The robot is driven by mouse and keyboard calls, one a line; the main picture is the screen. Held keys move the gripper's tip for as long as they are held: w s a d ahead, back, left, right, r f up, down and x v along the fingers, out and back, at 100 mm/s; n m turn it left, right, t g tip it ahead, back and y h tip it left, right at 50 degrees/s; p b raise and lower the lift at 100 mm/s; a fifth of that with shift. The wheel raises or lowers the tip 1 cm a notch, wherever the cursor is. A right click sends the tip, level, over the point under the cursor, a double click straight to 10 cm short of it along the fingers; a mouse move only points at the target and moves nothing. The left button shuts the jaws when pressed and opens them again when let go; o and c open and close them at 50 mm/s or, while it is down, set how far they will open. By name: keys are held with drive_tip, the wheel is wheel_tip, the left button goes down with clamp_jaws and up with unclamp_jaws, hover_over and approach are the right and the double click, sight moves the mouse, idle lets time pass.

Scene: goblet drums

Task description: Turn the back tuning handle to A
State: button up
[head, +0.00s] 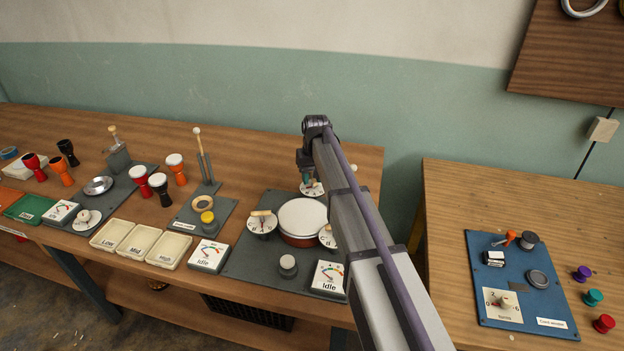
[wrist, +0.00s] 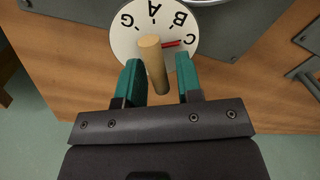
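The back tuning dial (wrist: 126,41) is a white disc lettered G, A, B and C. Its wooden handle (wrist: 150,48) stands up from it, and a red pointer (wrist: 172,44) is directed at the C. In the head view the back dial (head: 312,189) shows only partly behind my arm. My gripper (wrist: 158,62) has teal fingers on either side of the handle. They are open, with a gap visible at the right finger; contact at the left finger is unclear. In the head view my gripper (head: 307,178) is above the back dial, behind the white-topped red drum (head: 302,218).
Two more dials, left (head: 262,224) and right (head: 327,237), flank the drum on the grey board (head: 245,260). An "Idle" meter (head: 328,277) and a round knob (head: 288,263) stand in front. A stand with an upright mallet (head: 201,150) is to the left.

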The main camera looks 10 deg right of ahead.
clamp_jaws()
drive_tip(key=shift+a+n, duration=0.1)
drive_tip(key=shift+n, duration=0.4)
drive_tip(key=n, duration=0.2)
drive_tip(key=shift+a+n, duration=0.15)
drive_tip(key=shift+n, duration=0.25)
drive_tip(key=n, duration=0.4)
drive_tip(key=shift+s+a+n+g, duration=0.2)
drive_tip(key=shift+a+n+g, duration=0.05)
drive_tip(key=shift+n+g, duration=0.05)
drive_tip(key=n, duration=0.3)
drive_tip(key=shift+s+a, duration=0.1)
drive_tip(key=shift+s, duration=0.1)
drive_tip(key=shift+s+n+h, duration=0.2)
drive_tip(key=shift+n+h, duration=0.2)
drive_tip(key=shift+n, duration=1.8)
